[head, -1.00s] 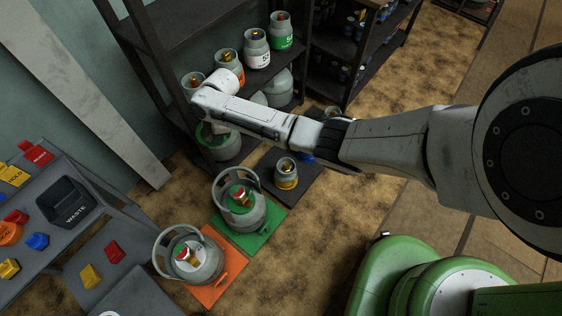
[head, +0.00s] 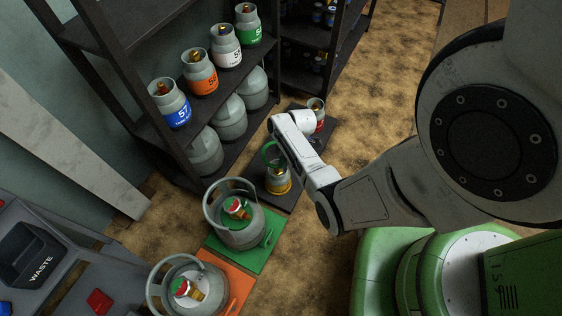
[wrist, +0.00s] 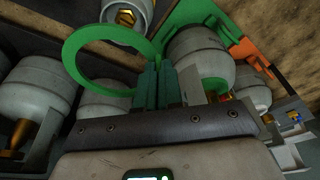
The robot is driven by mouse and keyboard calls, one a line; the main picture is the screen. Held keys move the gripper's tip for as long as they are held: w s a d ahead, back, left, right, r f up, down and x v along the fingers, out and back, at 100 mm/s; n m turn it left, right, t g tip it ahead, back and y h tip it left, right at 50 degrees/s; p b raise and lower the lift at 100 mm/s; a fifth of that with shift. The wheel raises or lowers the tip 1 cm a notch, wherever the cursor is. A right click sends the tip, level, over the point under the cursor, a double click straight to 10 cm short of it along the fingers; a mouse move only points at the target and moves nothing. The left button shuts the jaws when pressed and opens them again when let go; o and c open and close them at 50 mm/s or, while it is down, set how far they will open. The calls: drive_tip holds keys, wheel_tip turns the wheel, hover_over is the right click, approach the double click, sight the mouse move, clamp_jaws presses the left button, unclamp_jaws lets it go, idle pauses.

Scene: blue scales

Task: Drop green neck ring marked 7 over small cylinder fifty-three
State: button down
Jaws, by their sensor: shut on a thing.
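A flat green ring (head: 270,153) is held by my gripper (wrist: 158,72). It shows in the wrist view (wrist: 72,58) as an open loop left of the green fingers, which are shut on its edge. No number is readable on it. In the head view the ring overlaps the top of a small grey cylinder (head: 278,179) with a yellow band and brass valve; I cannot tell its height above it. A small cylinder with a red band (head: 318,112) stands farther back, partly behind my arm. No number fifty-three is readable on any cylinder.
Labelled cylinders, including a blue-labelled 57 (head: 171,104), stand on the dark shelf, with larger grey ones below. Large cylinders stand on a green platform (head: 262,250) and an orange platform (head: 238,285). A waste bin (head: 33,252) is at lower left. Open floor lies right of the shelf.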

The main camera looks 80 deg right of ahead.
idle(0.4)
drive_tip(key=shift+s+f, duration=0.1)
drive_tip(key=shift+f, duration=0.1)
drive_tip(key=shift+f+b, duration=1.95)
drive_tip(key=shift+f, duration=0.15)
drive_tip(key=shift+f, duration=0.25)
drive_tip(key=shift+f+b, duration=0.35)
drive_tip(key=shift+b, duration=0.05)
wheel_tip(320, 180, down, 7)
drive_tip(key=b, duration=0.6)
drive_tip(key=shift+r, duration=0.15)
idle(1.3)
drive_tip(key=c, duration=1.2)
unclamp_jaws()
drive_tip(key=shift+d, duration=0.1)
